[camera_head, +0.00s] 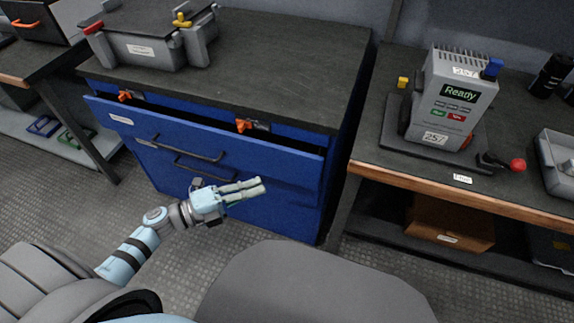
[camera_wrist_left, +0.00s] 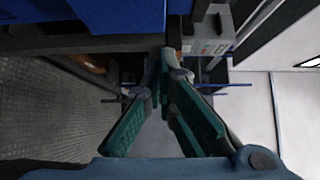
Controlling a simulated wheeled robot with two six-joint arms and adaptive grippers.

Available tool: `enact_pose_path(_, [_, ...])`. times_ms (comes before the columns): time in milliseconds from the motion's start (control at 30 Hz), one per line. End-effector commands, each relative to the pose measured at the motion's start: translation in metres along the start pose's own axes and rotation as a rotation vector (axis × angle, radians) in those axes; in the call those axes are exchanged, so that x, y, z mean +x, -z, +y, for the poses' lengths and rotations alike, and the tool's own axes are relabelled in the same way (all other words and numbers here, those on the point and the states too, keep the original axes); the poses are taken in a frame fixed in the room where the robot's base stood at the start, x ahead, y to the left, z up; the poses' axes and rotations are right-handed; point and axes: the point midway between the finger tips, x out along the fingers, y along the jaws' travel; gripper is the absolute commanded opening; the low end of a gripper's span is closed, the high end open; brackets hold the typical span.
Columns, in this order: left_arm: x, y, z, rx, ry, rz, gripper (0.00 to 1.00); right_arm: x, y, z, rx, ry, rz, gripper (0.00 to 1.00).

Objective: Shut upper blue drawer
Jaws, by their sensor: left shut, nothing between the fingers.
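The upper blue drawer (camera_head: 265,158) is pulled out of the blue cabinet, with a dark gap behind its front under the grey top. Its black bar handle (camera_head: 187,149) is on the front face. My left gripper (camera_head: 262,188) is in front of the cabinet, below the upper drawer's front, with its fingers pointing right. It is shut and empty. Its fingers converge in the left wrist view (camera_wrist_left: 168,62). I cannot tell whether it touches the drawer. My right gripper is out of view.
A second handle (camera_head: 205,170) sits lower on the cabinet. Orange-handled clips (camera_head: 252,125) show at the drawer opening. A grey case (camera_head: 150,42) stands on the cabinet top. A workbench (camera_head: 480,191) with a grey "Ready" device (camera_head: 447,95) is at right. Floor is free at left.

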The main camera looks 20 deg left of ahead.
Motion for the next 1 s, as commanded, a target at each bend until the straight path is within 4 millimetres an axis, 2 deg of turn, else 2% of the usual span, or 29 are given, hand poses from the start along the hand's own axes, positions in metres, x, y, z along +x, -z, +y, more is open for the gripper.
enact_pose_path(200, [0.048,-0.001,0.000,-0.002,0.006,-0.003,0.00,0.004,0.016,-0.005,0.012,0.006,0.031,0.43])
enact_pose_path(333, [0.076,-0.001,0.000,-0.004,0.005,-0.004,0.00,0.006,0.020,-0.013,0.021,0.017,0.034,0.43])
enact_pose_path(433, [0.088,-0.015,0.003,-0.003,0.003,-0.004,0.00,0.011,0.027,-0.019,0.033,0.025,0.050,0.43])
enact_pose_path(633, [0.101,-0.028,0.002,-0.006,0.001,-0.005,0.00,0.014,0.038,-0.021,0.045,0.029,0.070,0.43])
enact_pose_path(1000, [0.102,-0.031,0.001,-0.006,0.000,-0.006,0.00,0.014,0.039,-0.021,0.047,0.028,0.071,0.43])
